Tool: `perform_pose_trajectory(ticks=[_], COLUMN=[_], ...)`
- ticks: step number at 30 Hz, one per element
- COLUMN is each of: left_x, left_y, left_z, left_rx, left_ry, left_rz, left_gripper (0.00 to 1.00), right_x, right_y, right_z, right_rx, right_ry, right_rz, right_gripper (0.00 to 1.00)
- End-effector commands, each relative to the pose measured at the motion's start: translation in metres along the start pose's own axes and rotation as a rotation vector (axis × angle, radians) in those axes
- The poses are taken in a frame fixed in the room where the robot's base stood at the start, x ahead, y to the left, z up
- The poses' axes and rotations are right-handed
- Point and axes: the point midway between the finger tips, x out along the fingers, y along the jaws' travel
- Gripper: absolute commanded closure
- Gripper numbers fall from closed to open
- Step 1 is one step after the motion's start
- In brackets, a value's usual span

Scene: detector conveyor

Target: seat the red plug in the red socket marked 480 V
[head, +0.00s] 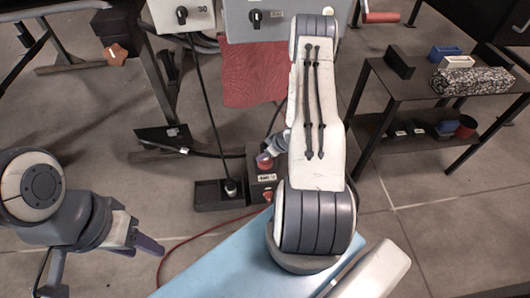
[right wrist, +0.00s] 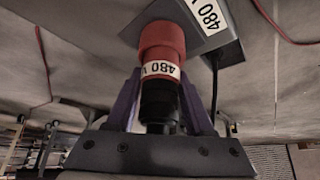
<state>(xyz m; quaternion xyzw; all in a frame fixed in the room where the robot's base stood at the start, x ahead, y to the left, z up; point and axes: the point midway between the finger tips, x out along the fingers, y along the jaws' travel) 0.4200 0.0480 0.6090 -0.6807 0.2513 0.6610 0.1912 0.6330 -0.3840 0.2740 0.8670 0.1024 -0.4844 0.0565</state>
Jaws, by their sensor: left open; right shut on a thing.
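The red plug (right wrist: 159,70) has a black rear body and a white 480 V label. My right gripper (right wrist: 158,88) is shut on it, with a purple finger on each side. The plug's red end meets the red socket (right wrist: 160,36) on a grey plate marked 480 V (right wrist: 210,14). I cannot tell how deep it sits. In the head view, a dark box with a 480 V label (head: 267,178) shows beside my right arm, which hides most of that gripper. My left gripper (head: 140,247) is open and empty at the lower left.
A black plug (head: 231,187) on a cable stands in a dark tray (head: 208,195) left of the box. Grey panels with knobs (head: 255,18) and a red cloth (head: 252,75) are behind. A dark shelf (head: 425,85) stands right; a light blue surface (head: 215,265) lies in front.

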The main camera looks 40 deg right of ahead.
Motion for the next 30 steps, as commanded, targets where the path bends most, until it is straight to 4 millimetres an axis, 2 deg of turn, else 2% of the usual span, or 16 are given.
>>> perform_pose_trajectory(ticks=[7, 8, 10, 19, 22, 26, 30], left_x=[0.005, 0.004, 0.004, 0.003, -0.001, -0.013, -0.027], left_y=[0.0, 0.0, 0.0, 0.0, 0.0, 0.001, 0.002], left_z=[0.0, 0.0, 0.0, 0.0, 0.0, -0.001, -0.002], left_rx=[0.0, 0.0, 0.0, 0.0, 0.0, 0.0, 0.0], left_ry=[0.0, 0.0, 0.0, 0.0, 0.0, 0.0, 0.0], left_rz=[0.0, 0.0, 0.0, 0.0, 0.0, 0.0, 0.0], left_gripper=[0.5, 0.5, 0.5, 0.5, 0.5, 0.5, 0.5], right_x=[0.006, 0.005, 0.005, 0.005, -0.002, -0.023, -0.053], right_y=[0.0, 0.0, 0.0, 0.0, 0.0, 0.001, 0.001], right_z=[0.004, 0.003, 0.003, 0.003, 0.002, 0.001, 0.001], right_rx=[0.0, 0.0, 0.0, 0.0, 0.0, 0.001, 0.003], right_ry=[0.0, 0.001, 0.0, -0.001, 0.0, 0.0, -0.001], right_rz=[0.0, 0.0, 0.0, -0.001, 0.0, 0.001, 0.001], right_gripper=[1.0, 0.4, 0.13, 0.12, 0.12, 0.12, 0.12])
